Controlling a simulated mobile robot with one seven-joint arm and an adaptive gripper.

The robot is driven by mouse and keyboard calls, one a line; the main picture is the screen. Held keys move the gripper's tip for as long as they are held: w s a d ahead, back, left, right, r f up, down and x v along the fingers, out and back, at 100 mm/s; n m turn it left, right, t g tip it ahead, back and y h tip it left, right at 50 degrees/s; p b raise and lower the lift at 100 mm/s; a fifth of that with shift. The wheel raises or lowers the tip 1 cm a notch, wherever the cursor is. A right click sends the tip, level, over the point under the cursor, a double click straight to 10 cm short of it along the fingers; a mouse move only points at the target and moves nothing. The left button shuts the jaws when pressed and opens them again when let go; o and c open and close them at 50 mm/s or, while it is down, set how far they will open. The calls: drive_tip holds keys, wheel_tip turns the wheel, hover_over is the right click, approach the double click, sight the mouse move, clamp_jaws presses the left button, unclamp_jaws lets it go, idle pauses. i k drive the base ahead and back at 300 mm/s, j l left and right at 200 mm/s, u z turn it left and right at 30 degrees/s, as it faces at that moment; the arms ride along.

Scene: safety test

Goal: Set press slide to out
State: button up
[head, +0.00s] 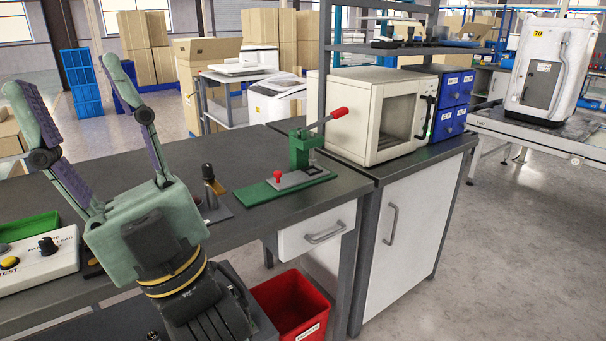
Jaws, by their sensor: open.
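A small green press (299,152) stands on the dark workbench, with a red-tipped lever (338,113) angled up to the right. Its green base plate (252,194) reaches to the left. A grey slide plate (302,180) lies on this base, and a red knob (278,177) stands at its left end. The slide's other end reaches under the press head. I cannot tell exactly how far in it sits. My gripper (72,82) is in the left foreground, open and empty, fingers pointing up in the picture. It is well left of the press and touches nothing visible.
Between my gripper and the press stands a dark device with an amber part (213,181). A white control box (38,262) and a green tray (30,227) lie at left. A beige oven (352,117) stands behind the press. A red bin (290,305) is below the bench.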

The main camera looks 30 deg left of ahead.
sight(280, 182)
drive_tip(key=i+u, duration=0.1)
drive_tip(key=u, duration=0.3)
drive_tip(key=l+u, duration=0.1)
drive_tip(key=u, duration=0.3)
drive_tip(key=i+l+u, duration=0.15)
drive_tip(key=u, duration=0.25)
drive_tip(key=l+u, duration=0.1)
drive_tip(key=u, duration=0.3)
drive_tip(key=i, duration=1)
